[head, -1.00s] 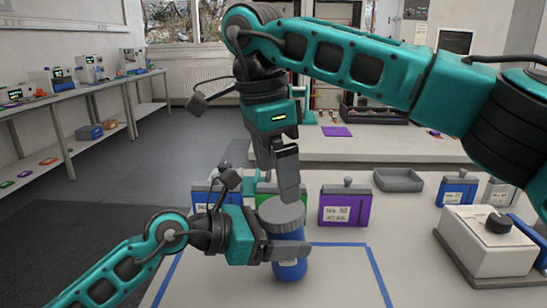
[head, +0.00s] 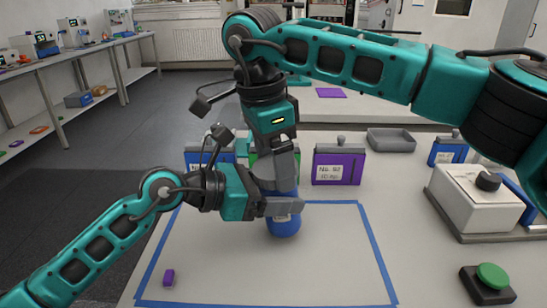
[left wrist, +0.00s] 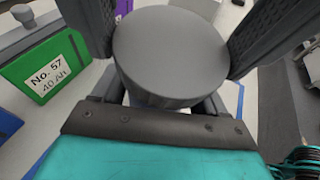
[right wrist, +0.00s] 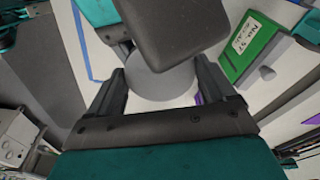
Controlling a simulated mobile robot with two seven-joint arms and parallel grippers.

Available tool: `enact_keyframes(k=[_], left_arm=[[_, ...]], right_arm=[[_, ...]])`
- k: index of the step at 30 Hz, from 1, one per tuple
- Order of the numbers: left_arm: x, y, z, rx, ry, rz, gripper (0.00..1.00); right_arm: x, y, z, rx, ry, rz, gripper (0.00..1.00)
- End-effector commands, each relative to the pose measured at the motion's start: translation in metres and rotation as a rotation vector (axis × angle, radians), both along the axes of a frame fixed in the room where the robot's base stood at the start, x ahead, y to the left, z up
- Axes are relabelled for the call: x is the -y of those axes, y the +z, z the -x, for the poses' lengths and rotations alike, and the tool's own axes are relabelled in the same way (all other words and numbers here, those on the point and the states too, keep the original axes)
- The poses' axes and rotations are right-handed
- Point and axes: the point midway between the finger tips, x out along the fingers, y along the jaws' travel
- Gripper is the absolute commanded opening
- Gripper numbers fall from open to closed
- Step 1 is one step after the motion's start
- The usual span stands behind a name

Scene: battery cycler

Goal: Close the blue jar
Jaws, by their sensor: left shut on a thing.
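The blue jar (head: 284,226) is upright above the taped area of the table. My left gripper (head: 287,207) is shut around its body from the left. A round grey lid (left wrist: 170,50) sits on top of the jar; I cannot tell how tightly. In the head view it is mostly hidden by my right gripper (head: 283,175), which points down from above. In the left wrist view the right fingers stand on both sides of the lid. The right wrist view shows the lid (right wrist: 160,82) between the spread fingers, with no clear grip on it.
Blue tape (head: 375,245) outlines a mostly clear area. A small purple piece (head: 168,278) lies inside it. A purple case (head: 338,165), a green case (left wrist: 47,75) and a grey tray (head: 391,140) stand behind. A white device (head: 475,200) and a green button (head: 493,275) are at right.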

Motion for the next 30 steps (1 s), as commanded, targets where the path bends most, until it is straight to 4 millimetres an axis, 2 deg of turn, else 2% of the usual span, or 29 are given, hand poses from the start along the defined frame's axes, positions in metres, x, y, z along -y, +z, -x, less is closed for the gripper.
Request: enact_keyframes(k=[1, 12, 17, 24, 30], left_arm=[[0.0001, 0.0010, -0.0001, 0.002, 0.000, 0.001, 0.00], [0.0002, 0.0010, 0.0000, 0.002, 0.000, 0.001, 0.00], [0.0003, 0.0010, 0.0001, 0.002, 0.000, 0.001, 0.00], [0.0004, 0.0009, 0.0002, 0.002, 0.000, 0.001, 0.00], [0.0004, 0.0010, 0.0002, 0.003, -0.001, 0.001, 0.00]], right_arm=[[-0.0001, 0.0002, 0.0000, 0.000, 0.000, 0.000, 0.78], [-0.0003, 0.0004, 0.0000, 0.000, 0.000, 0.000, 0.44], [-0.0004, 0.0004, 0.0000, 0.011, -0.074, -0.005, 0.44], [-0.0003, 0.0000, 0.0002, 0.058, -0.422, -0.024, 0.44], [-0.0003, -0.0002, 0.0002, 0.077, -0.565, -0.033, 0.44]])
